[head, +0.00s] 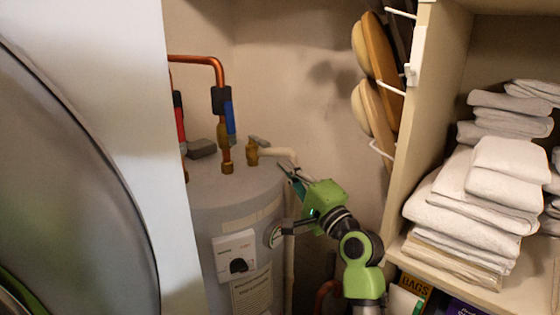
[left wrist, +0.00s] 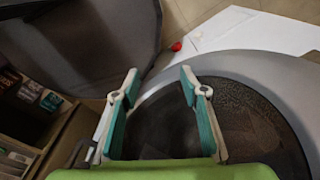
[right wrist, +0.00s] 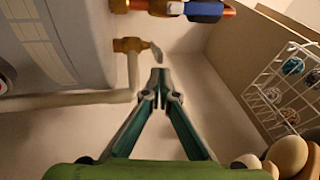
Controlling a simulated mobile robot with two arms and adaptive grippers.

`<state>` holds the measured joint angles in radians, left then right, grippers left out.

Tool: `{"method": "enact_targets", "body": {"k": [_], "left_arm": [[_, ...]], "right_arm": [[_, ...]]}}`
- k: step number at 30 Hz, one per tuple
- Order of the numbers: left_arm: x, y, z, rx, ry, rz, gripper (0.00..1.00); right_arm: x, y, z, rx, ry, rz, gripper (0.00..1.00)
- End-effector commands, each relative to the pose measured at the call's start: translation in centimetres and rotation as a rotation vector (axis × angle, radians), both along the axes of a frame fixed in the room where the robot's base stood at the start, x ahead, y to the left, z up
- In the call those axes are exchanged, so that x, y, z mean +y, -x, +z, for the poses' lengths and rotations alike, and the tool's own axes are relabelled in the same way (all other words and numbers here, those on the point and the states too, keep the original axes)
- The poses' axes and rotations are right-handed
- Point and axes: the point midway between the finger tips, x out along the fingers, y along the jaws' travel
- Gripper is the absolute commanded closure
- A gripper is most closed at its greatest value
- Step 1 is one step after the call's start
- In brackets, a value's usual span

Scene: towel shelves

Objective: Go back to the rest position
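My right gripper (head: 286,172) is raised beside the top of the grey water heater, in front of the back wall. In the right wrist view its two teal fingers meet at the tips (right wrist: 160,78), and nothing shows between them. My left gripper (left wrist: 160,76) shows only in the left wrist view. Its fingers are wide apart and empty, above a dark round surface with a grey rim (left wrist: 225,65). The left arm is not clearly visible in the head view.
The water heater (head: 240,207) has copper pipes (head: 205,60) and valves on top. Right of my right arm stands a shelf (head: 424,110) with stacked white towels (head: 475,205). Wooden-looking round items (head: 378,75) hang on its side. A white panel (head: 130,90) stands at the left.

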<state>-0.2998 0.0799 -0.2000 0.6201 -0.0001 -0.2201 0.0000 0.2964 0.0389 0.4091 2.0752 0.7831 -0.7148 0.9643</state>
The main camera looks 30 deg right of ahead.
Motion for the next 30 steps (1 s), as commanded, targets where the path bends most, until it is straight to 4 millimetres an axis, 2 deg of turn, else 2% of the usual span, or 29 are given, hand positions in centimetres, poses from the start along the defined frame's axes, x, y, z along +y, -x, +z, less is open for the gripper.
{"method": "enact_targets", "body": {"k": [6, 20, 23, 26, 29, 30], "left_arm": [[0.0, 0.0, 0.3, 0.000, 0.000, 0.000, 0.60], [0.0, 0.0, 0.3, 0.000, 0.000, 0.000, 0.60], [0.0, 0.0, 0.3, 0.000, 0.000, 0.000, 0.60], [0.0, 0.0, 0.3, 0.000, 0.000, 0.000, 0.60], [0.0, 0.0, 0.3, 0.000, 0.000, 0.000, 0.60], [0.0, 0.0, 0.3, 0.000, 0.000, 0.000, 0.60]], "right_arm": [[-0.1, 1.5, 0.0, 0.001, -0.001, 0.001, 1.00], [-0.1, 1.5, 0.0, 0.000, 0.000, 0.001, 1.00], [0.2, 1.5, -0.6, 0.016, 0.018, 0.003, 1.00], [1.7, 1.7, -3.2, 0.082, 0.107, 0.012, 1.00], [4.2, 2.7, -8.4, 0.208, 0.281, 0.041, 1.00], [5.4, 3.4, -10.9, 0.269, 0.371, 0.060, 1.00]]}}
